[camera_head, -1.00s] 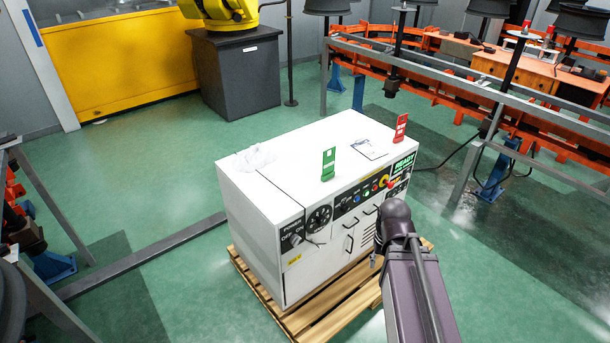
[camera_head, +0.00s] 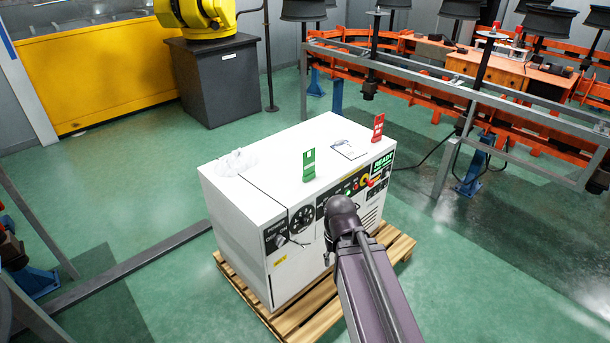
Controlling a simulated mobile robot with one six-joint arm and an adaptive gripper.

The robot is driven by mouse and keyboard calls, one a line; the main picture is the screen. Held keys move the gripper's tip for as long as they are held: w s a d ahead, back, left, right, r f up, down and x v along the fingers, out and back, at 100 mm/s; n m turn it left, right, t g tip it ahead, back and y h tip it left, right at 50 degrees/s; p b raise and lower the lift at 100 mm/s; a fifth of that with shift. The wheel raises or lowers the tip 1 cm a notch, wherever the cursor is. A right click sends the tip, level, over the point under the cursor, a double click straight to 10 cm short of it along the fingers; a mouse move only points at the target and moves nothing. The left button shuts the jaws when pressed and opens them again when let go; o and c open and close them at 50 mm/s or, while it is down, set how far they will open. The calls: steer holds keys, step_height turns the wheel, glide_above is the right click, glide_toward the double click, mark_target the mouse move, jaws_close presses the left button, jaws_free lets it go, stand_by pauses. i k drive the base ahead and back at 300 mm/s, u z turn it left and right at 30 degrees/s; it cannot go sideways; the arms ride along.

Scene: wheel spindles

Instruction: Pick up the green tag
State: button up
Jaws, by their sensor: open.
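The green tag (camera_head: 309,165) stands upright near the front edge of the white cabinet's top (camera_head: 285,170), left of a paper sheet. A red tag (camera_head: 378,127) stands at the cabinet's right corner. My arm reaches up from the bottom of the view and ends in a dark rounded joint in front of the cabinet's control panel, below and right of the green tag. My gripper does not show; it is hidden behind or beyond that joint.
The paper sheet (camera_head: 349,149) and a crumpled clear plastic piece (camera_head: 237,162) lie on the cabinet top. The cabinet stands on a wooden pallet (camera_head: 398,246). An orange and grey rack (camera_head: 450,100) runs behind at right.

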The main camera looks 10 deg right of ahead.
mark_target(309, 163)
steer(key=z, duration=0.05)
steer(key=i, duration=1)
steer(key=u, duration=0.05)
